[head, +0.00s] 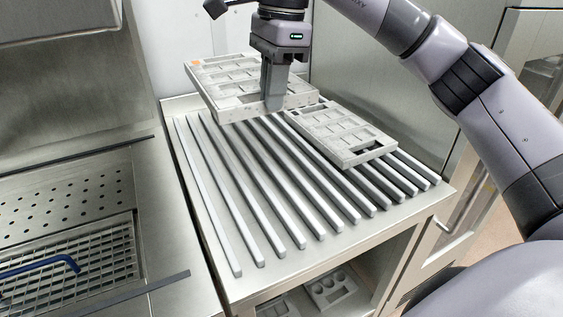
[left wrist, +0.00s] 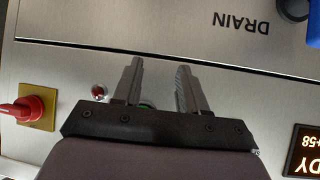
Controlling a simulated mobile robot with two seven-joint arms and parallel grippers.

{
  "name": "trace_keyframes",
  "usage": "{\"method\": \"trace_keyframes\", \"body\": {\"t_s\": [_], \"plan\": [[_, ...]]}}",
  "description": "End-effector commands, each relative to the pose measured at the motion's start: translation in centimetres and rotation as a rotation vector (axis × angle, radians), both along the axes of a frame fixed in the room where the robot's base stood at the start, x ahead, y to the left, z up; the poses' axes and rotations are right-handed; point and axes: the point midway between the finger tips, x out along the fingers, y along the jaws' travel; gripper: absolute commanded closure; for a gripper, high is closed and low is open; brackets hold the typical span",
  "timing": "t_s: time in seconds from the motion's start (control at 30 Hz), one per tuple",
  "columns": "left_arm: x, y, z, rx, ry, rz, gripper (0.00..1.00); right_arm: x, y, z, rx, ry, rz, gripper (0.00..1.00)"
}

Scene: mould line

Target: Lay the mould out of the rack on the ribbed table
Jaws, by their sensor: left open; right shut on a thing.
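A pale grey mould (head: 228,75) with rows of shallow rectangular recesses and an orange mark at its far left corner is at the back of the ribbed table (head: 215,243). A second, similar mould (head: 340,133) lies on the bars to the right. My left gripper (left wrist: 160,80) shows only in the left wrist view, open and empty, before a metal panel.
The front and left bars are bare. More moulds (head: 332,288) sit on a shelf beneath the table. Left is a perforated metal basin with a grid and a blue hooked rod (head: 40,265). The panel has a red knob (left wrist: 22,109), DRAIN lettering and a lit display (left wrist: 303,150).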

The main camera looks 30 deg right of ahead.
Motion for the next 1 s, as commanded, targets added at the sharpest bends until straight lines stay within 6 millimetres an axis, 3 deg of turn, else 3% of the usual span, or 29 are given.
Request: {"method": "trace_keyframes", "body": {"t_s": [0.4,1.0], "plan": [[0.0,0.0,0.0,0.000,0.001,0.000,0.58,-0.1,0.0,-11.0,0.000,0.003,0.003,1.00],[0.0,0.0,0.4,0.000,0.000,0.000,0.58,0.0,0.0,-18.1,0.001,0.000,0.004,1.00]]}}
